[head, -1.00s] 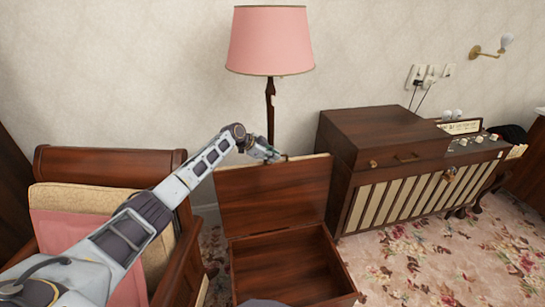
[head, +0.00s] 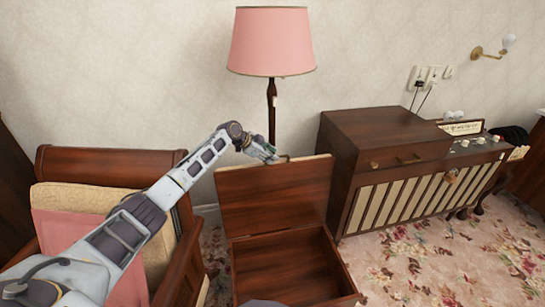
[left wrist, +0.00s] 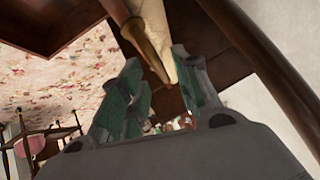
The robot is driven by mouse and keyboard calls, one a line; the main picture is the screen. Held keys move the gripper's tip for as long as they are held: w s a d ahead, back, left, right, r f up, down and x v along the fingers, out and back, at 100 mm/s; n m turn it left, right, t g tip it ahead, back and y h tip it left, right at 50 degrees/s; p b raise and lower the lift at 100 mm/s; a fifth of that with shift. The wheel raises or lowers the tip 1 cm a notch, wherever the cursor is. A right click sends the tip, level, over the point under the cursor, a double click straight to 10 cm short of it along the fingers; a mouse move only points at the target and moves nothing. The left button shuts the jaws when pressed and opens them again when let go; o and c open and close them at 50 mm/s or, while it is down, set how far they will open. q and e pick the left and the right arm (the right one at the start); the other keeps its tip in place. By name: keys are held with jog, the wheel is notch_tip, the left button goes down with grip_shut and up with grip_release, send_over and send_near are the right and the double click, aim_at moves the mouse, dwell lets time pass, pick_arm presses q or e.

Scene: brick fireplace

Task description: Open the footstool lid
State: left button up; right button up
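The footstool is a dark brown wooden box (head: 285,270) on the carpet, empty inside. Its lid (head: 272,195) stands raised at the back, close to upright, with its wooden inner face toward me and a thin pale strip along the top edge. My left gripper (head: 264,152) is at the lid's top edge, in front of the lamp post. In the left wrist view its green-padded fingers (left wrist: 162,105) are spread apart, with the lid's edge and pale padding (left wrist: 155,25) just beyond them. I cannot tell if they touch it. My right gripper is not in view.
A pink-shaded floor lamp (head: 271,42) stands right behind the lid. A wooden armchair (head: 110,162) is at the left, partly behind my left arm. A wooden radio cabinet (head: 390,140) stands close at the right. Floral carpet (head: 450,260) is clear at the front right.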

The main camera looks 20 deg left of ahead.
pick_arm(q)
jog(key=v, duration=0.9)
jog(key=shift+s+a+r, duration=0.2)
jog(key=shift+s+r, duration=0.05)
dwell(0.4)
